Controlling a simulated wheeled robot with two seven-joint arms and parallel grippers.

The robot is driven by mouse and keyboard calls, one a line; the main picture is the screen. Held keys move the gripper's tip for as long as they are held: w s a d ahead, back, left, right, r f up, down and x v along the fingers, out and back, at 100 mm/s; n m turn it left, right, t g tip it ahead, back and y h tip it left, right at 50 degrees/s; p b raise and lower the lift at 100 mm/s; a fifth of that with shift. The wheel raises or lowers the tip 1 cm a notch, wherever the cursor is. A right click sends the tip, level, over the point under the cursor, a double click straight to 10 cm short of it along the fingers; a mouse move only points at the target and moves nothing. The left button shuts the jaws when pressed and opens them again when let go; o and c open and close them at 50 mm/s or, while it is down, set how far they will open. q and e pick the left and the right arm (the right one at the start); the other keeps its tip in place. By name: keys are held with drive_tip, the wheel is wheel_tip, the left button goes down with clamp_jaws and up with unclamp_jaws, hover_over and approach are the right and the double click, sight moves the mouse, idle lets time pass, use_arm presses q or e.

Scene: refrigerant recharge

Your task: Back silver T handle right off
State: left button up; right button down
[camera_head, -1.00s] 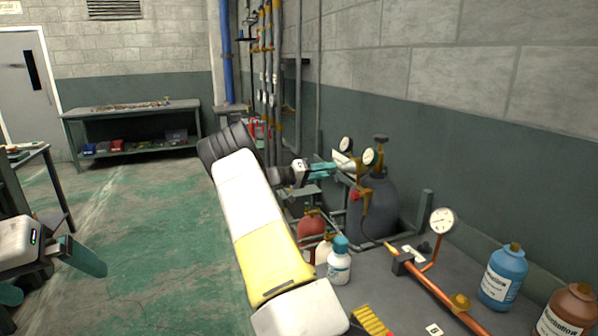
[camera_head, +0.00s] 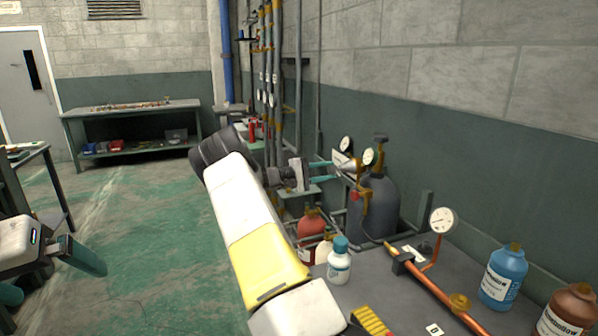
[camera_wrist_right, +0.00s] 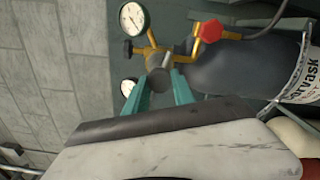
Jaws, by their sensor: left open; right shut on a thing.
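A silver T handle (camera_head: 346,168) sits at the left side of the brass regulator (camera_head: 358,190) on the dark grey cylinder (camera_head: 378,205). My right gripper (camera_head: 338,170) reaches it from the left, its two teal fingers around it. In the right wrist view the handle's grey end (camera_wrist_right: 160,78) lies between the teal fingertips (camera_wrist_right: 163,88), with the brass regulator body (camera_wrist_right: 153,52) just beyond. The handle's crossbar is partly hidden by the fingers. My left gripper (camera_head: 55,275) is open and empty at the lower left, far from the cylinder.
Two round gauges (camera_head: 369,156) and a red knob (camera_wrist_right: 210,31) are close to the right fingers. A white bottle with a teal cap (camera_head: 339,262) and a red cylinder (camera_head: 310,228) stand below the arm. The wall (camera_head: 450,150) is behind; open floor (camera_head: 150,230) lies left.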

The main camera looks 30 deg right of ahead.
drive_tip(key=shift+n, duration=1.5)
drive_tip(key=c, duration=1.1)
unclamp_jaws()
drive_tip(key=shift+o, duration=0.2)
drive_tip(key=a, duration=0.7)
drive_tip(key=shift+w+a, duration=0.4)
drive_tip(key=shift+w, duration=0.05)
drive_tip(key=shift+a+f, duration=0.1)
drive_tip(key=shift+a, duration=0.05)
